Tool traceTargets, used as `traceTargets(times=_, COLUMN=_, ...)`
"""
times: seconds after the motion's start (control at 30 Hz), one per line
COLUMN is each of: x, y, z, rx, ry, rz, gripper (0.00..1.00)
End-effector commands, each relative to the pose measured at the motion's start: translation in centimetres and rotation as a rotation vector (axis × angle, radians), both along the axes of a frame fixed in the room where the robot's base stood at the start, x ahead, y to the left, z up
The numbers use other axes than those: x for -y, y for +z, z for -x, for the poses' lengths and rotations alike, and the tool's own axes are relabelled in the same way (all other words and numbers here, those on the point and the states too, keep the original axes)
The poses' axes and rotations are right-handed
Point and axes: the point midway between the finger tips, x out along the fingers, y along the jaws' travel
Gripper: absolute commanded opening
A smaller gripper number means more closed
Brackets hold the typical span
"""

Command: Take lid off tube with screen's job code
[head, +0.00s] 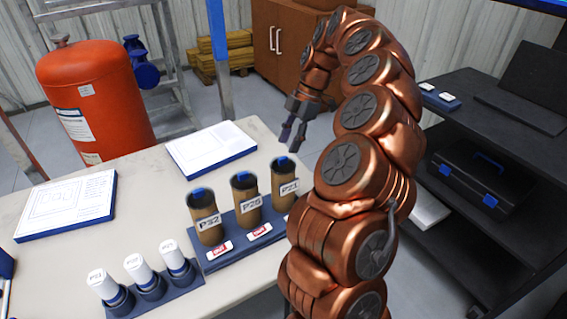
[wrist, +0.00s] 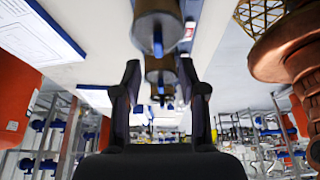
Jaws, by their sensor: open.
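Three brown tubes with dark tops and blue tabs stand upright in a blue rack (head: 225,258) on the table. Their labels seem to read P32 (head: 207,223), P26 or P28 (head: 247,206) and P21 (head: 286,188), from left to right. My gripper (head: 293,137) is open and empty, above and behind the P21 tube and apart from it. No job code is readable on any screen.
Three white-capped vials (head: 139,268) stand in a small rack at the table's front. Flat blue-edged boards lie at the left (head: 66,205) and back (head: 210,148). A red tank (head: 95,100) stands behind. A black shelf (head: 480,160) with a toolbox is at right.

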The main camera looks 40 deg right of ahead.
Motion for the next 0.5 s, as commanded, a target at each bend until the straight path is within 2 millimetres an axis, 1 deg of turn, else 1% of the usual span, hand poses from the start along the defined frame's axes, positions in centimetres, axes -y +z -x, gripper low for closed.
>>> traceTargets(times=0.17, x=-0.4, y=-1.0, z=-0.1, rx=0.000, ry=0.001, rz=-0.001, gripper=0.42)
traceTargets(times=0.4, x=-1.3, y=-3.6, z=-0.2, rx=-0.003, ry=0.000, rz=-0.002, gripper=0.42)
traceTargets(times=0.5, x=-1.7, y=-4.3, z=-0.3, rx=-0.002, ry=0.001, rz=-0.002, gripper=0.42)
